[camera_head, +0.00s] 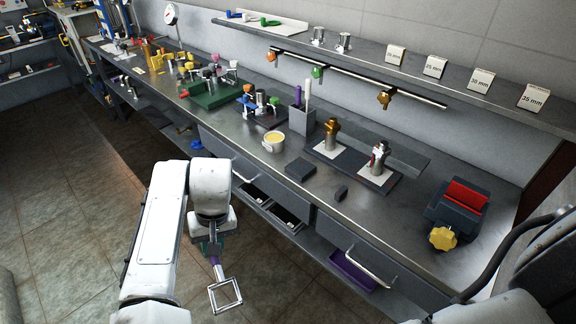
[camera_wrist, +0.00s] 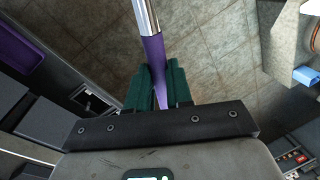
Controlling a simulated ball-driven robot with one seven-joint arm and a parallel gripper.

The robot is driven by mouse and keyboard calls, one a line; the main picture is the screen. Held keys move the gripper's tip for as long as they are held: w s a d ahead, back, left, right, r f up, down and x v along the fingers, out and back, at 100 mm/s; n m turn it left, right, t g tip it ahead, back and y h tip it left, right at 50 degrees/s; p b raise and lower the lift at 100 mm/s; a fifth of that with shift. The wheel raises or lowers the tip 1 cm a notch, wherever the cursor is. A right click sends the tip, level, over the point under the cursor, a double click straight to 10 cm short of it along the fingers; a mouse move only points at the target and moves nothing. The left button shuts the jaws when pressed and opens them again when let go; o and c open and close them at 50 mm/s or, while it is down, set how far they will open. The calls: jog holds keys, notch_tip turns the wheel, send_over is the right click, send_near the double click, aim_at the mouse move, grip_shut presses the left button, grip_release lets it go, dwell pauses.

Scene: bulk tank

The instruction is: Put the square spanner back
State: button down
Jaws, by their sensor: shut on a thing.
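My gripper (camera_head: 212,249) is shut on the purple handle of the square spanner (camera_head: 225,296), which hangs out over the floor in front of the bench. The spanner's head is an open square metal frame, tilted downward in the head view. In the wrist view the purple handle (camera_wrist: 154,50) sits between the green fingers, with a bright metal shaft beyond it. The square frame is outside the wrist view.
A steel bench (camera_head: 330,205) runs along the wall, with open drawers (camera_head: 283,212) and a purple tray (camera_head: 352,271) below. A rail (camera_head: 350,79) carries orange, green and yellow-brown pieces. A shelf above holds a white mat (camera_head: 285,27) with coloured tools. Floor (camera_head: 60,200) is clear at left.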

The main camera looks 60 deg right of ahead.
jog(key=d+r+m+g+h+b, duration=0.1)
jog(key=d+r+m, duration=0.4)
jog(key=d+m, duration=0.5)
jog(key=d+r+m+h+b, duration=0.15)
jog(key=d+r+m, duration=0.25)
jog(key=d+m, duration=0.55)
jog(key=d+r+m+g+h+b, duration=0.15)
jog(key=d+r+m, duration=0.35)
jog(key=d+m, duration=0.55)
jog(key=shift+m+t, duration=0.35)
jog(key=shift+m, duration=0.35)
jog(key=s+d+f+p, duration=0.1)
jog(key=s+f, duration=0.2)
jog(key=s, duration=0.1)
jog(key=s+d+f+p, duration=0.1)
jog(key=s+f, duration=0.2)
jog(key=s, duration=0.2)
jog(key=s+d+f+p, duration=0.1)
jog(key=s+f+p, duration=0.1)
jog(key=s, duration=0.3)
jog(key=shift+s+d+f, duration=0.2)
jog(key=shift+s+f, duration=0.05)
jog(key=shift+f, duration=0.4)
jog(key=shift+f+p, duration=0.4)
jog(key=shift+f, duration=1.25)
